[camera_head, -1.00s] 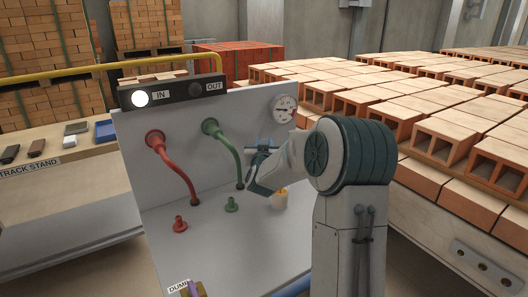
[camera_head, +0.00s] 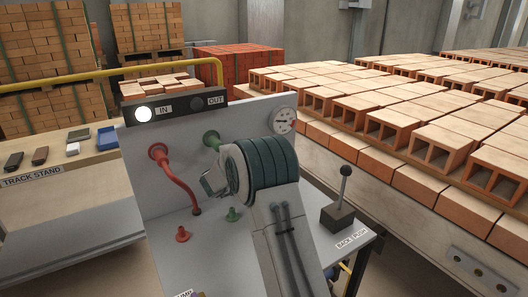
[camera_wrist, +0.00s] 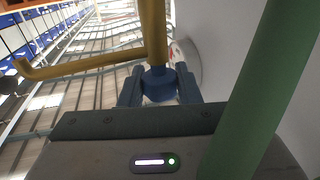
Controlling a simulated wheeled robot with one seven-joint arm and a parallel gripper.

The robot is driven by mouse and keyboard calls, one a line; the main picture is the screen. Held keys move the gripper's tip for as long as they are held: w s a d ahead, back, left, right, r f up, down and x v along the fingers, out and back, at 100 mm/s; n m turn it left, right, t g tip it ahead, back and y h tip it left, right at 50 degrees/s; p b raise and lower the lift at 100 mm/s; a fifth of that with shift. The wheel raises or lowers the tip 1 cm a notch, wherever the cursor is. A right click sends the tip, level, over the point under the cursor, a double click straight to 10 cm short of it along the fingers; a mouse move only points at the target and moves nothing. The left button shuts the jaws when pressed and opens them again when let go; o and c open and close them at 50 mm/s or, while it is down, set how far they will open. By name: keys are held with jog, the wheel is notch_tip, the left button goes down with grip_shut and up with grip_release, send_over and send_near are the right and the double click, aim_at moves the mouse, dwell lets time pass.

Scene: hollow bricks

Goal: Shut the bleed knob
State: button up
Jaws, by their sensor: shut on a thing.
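In the wrist view, the two dark fingers of my gripper (camera_wrist: 159,78) are closed on a blue faceted knob (camera_wrist: 158,88), one finger on each side. I take it to be the bleed knob; no label on it is readable. A yellow bar rises right behind the knob; I cannot tell whether they are joined. In the head view, my wrist covers the middle of the grey panel (camera_head: 180,133). The knob and my fingertips are hidden there.
A red hose (camera_head: 177,178) and a green hose (camera_head: 211,139) meet the panel; the green one (camera_wrist: 255,90) passes close by my gripper. A pressure gauge (camera_head: 284,121) sits upper right. A black lever (camera_head: 344,190) stands right, beside a BACK/PUSH label. Bricks fill the right side.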

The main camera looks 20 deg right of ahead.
jog(key=shift+m+g+h, duration=0.3)
jog(key=shift+g, duration=0.1)
jog(key=o, duration=0.9)
jog(key=shift+o, duration=0.2)
jog(key=v, duration=1.4)
jog(key=shift+d, duration=0.1)
